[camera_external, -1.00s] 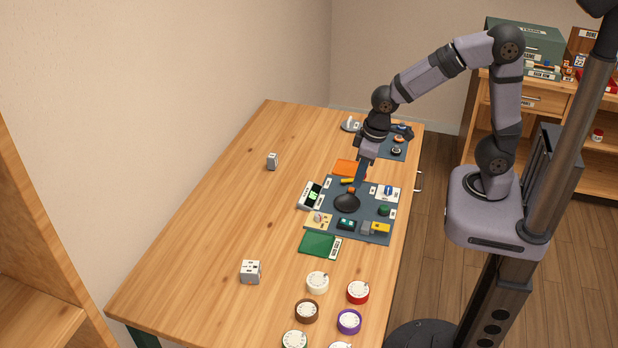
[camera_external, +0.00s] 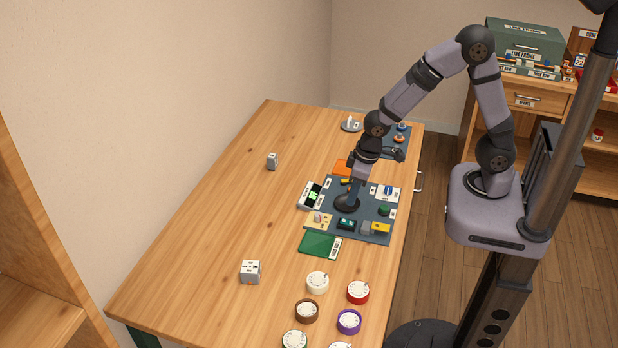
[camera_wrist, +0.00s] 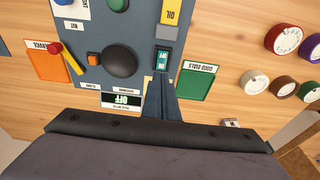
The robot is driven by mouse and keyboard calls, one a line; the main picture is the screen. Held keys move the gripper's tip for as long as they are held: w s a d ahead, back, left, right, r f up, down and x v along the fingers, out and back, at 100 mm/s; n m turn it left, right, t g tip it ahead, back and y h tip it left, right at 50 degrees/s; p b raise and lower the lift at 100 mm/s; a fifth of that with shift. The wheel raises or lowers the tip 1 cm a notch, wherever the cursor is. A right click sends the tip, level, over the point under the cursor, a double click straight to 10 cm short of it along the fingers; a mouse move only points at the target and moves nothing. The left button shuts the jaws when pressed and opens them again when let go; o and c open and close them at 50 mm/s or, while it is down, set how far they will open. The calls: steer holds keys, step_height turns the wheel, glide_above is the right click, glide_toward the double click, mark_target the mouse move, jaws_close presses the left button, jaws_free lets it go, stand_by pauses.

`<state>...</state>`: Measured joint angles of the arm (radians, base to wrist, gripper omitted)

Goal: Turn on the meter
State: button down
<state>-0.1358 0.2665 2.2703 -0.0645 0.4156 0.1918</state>
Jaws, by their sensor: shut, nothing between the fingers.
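The meter display (camera_wrist: 122,100) reads "OFF" in green, upside down in the wrist view. In the external view, my gripper (camera_external: 351,203) points down over the mat and overlaps the black dome.
The black dome (camera_wrist: 119,61) stands beside the switch, with a small orange button (camera_wrist: 93,59) next to it. A yellow OIL block (camera_wrist: 171,12), a green card (camera_wrist: 198,84) and an orange card (camera_wrist: 48,65) lie around. Several dials (camera_external: 317,282) stand at the front.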

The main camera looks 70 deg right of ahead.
mark_target(346, 220)
steer(key=shift+w+f+p, duration=0.15)
steer(key=shift+w+f, duration=0.05)
steer(key=shift+f, duration=0.95)
steer(key=shift+w+f+p, duration=0.15)
steer(key=shift+w+f, duration=0.1)
steer(key=shift+f, duration=0.85)
steer(key=shift+w+f+p, duration=0.15)
steer(key=shift+w+f, duration=0.05)
steer(key=shift+f, duration=0.95)
steer(key=shift+w+g+p, duration=0.15)
steer(key=shift+g+p, duration=0.15)
steer(key=shift+p, duration=0.55)
steer(key=shift+f, duration=0.25)
steer(key=shift+s, duration=0.2)
